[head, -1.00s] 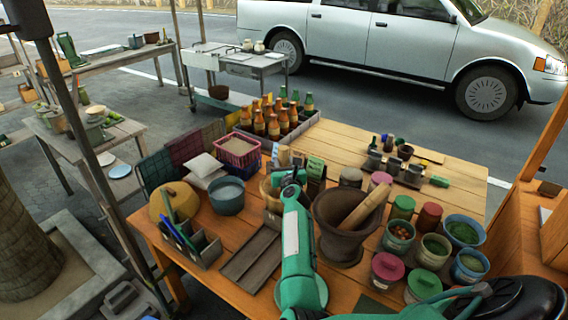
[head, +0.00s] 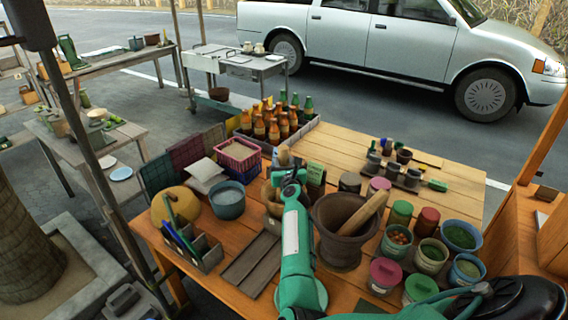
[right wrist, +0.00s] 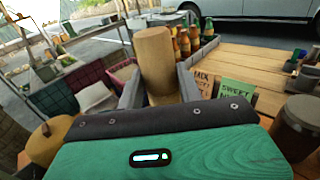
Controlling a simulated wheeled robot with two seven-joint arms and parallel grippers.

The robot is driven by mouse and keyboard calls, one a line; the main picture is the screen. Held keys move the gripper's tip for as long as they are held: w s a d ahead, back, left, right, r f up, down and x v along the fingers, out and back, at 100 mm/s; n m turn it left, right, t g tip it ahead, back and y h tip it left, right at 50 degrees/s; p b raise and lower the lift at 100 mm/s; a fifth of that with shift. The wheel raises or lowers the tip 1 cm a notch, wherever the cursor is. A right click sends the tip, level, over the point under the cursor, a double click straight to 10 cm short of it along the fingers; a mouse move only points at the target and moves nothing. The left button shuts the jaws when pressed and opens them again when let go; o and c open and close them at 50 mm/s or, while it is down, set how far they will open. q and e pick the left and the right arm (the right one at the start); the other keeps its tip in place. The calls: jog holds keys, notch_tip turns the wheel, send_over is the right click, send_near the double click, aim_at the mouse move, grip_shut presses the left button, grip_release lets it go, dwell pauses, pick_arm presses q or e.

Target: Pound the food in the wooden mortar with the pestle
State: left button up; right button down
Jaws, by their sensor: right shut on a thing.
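My right gripper (head: 284,172) is shut on an upright light-wood pestle (head: 284,156). In the right wrist view, the grey fingers of the right gripper (right wrist: 158,88) stand on both sides of the thick, round-topped pestle (right wrist: 157,55). The wooden mortar (head: 271,198), a tan bowl, stands on the table just below and left of the gripper, partly behind my green arm. The pestle's lower end and the food in the mortar are hidden, so I cannot tell whether they touch. My left gripper is not in view.
A large brown clay mortar (head: 329,212) with its own leaning pestle (head: 364,212) stands right of my arm. Tubs and lidded jars crowd the right, including a red-lidded one (head: 427,222). Bottles (head: 273,130) stand behind. Card signs (right wrist: 238,95) are close by.

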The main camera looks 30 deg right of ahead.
dwell(0.5)
notch_tip(320, 180, down, 5)
jog(key=b, duration=0.4)
jog(key=shift+s+f+b, duration=0.1)
jog(key=shift+f+b, duration=0.05)
jog(key=shift+b, duration=0.15)
jog(key=shift+f, duration=0.1)
jog(key=shift+f, duration=0.1)
notch_tip(320, 180, up, 6)
jog(key=p, duration=0.5)
jog(key=shift+f, duration=0.35)
notch_tip(320, 180, down, 5)
jog(key=b, duration=0.4)
